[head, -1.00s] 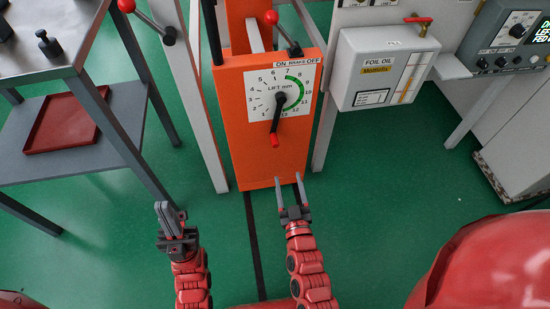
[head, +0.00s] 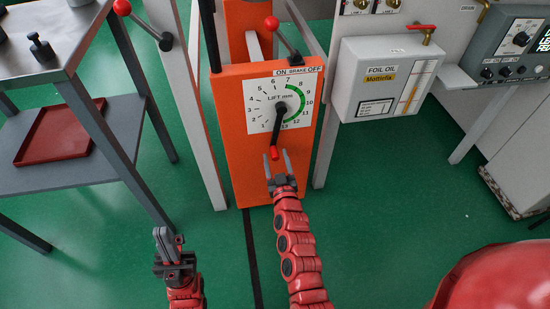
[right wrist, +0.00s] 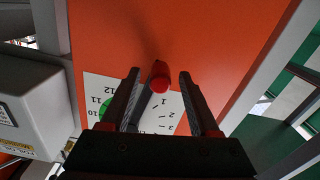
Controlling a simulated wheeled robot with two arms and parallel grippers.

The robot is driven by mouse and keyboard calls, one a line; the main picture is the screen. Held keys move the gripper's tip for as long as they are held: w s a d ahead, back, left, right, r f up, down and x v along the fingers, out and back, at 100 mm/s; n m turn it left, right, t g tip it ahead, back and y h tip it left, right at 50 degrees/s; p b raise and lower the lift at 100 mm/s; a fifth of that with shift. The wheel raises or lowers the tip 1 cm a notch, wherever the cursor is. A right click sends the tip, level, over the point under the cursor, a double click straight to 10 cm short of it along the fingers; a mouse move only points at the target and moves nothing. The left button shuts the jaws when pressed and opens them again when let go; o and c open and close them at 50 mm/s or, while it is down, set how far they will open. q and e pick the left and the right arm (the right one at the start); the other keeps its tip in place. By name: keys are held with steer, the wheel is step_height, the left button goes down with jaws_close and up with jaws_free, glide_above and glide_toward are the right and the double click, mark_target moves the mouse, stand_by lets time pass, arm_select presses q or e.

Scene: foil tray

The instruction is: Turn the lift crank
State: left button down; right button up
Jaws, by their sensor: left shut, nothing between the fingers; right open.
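The lift crank (head: 277,128) is a black arm on the dial of an orange panel. It points down to a red knob (head: 274,153) at its lower end. The dial (head: 262,104) is white, marked LIFT mm, with a green arc on its right. My right gripper (head: 279,161) is open just below the knob, fingers pointing up at it. In the right wrist view, the red knob (right wrist: 160,76) shows between the two open fingertips, with no visible grip on it. My left gripper (head: 165,239) is shut and empty, low at the left, away from the panel.
A brake lever with a red ball (head: 271,23) stands above the dial. The white foil oil box (head: 384,75) hangs at the right. A grey bench with a red tray (head: 60,135) stands at the left. Green floor is free around the panel's foot.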

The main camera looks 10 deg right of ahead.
steer(key=shift+w, duration=0.75)
jaws_close()
stand_by(0.9)
